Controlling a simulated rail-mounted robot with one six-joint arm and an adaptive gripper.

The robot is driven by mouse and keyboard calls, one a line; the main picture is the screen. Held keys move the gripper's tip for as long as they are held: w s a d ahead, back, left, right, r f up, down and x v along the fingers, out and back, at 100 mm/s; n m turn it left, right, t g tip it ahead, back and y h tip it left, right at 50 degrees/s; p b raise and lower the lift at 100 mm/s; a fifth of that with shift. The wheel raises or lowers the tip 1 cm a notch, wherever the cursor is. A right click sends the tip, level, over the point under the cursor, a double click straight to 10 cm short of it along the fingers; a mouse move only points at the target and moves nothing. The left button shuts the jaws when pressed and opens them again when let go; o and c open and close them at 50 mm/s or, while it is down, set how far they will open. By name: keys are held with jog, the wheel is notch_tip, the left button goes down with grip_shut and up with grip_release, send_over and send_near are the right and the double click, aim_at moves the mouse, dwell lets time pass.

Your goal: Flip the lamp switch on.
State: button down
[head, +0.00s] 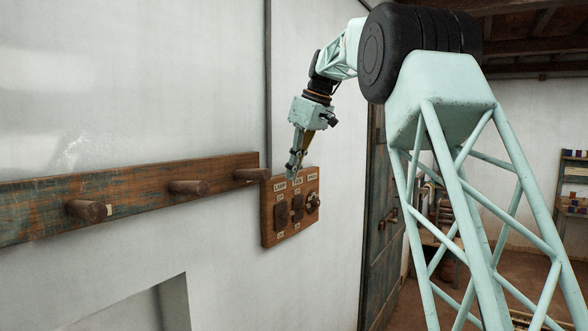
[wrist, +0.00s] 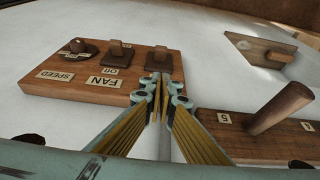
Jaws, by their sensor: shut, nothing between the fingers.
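A wooden switch panel (head: 267,226) hangs on the white wall and also shows in the wrist view (wrist: 62,91). The lamp switch (head: 281,216) is the dark switch at its left end in the head view. In the wrist view, where the panel appears turned over, the lamp switch (wrist: 160,58) is the right-hand one, just beyond my fingertips. My gripper (head: 291,177) is shut and empty at the panel's upper left edge, near the LAMP label. In the wrist view its fingers (wrist: 160,88) hide that label. I cannot tell contact or the lever's position.
The fan switch (wrist: 119,54) and the speed knob (wrist: 77,46) sit close beside the lamp switch. A wooden peg rail (head: 140,192) with round pegs runs along the wall to the left, ending near the panel. A dark door (head: 378,225) is to the right.

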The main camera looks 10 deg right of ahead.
send_over(287, 212)
jog(key=s, duration=0.1)
jog(key=f, duration=0.8)
jog(key=shift+s+p, duration=0.2)
jog(key=shift+p, duration=0.1)
jog(key=shift+s+d+f, duration=0.1)
jog(key=shift+s+f, duration=0.05)
jog(key=shift+f, duration=0.1)
jog(key=shift+s+d+f, duration=0.2)
jog(key=shift+s+f, duration=0.05)
jog(key=shift+f, duration=0.5)
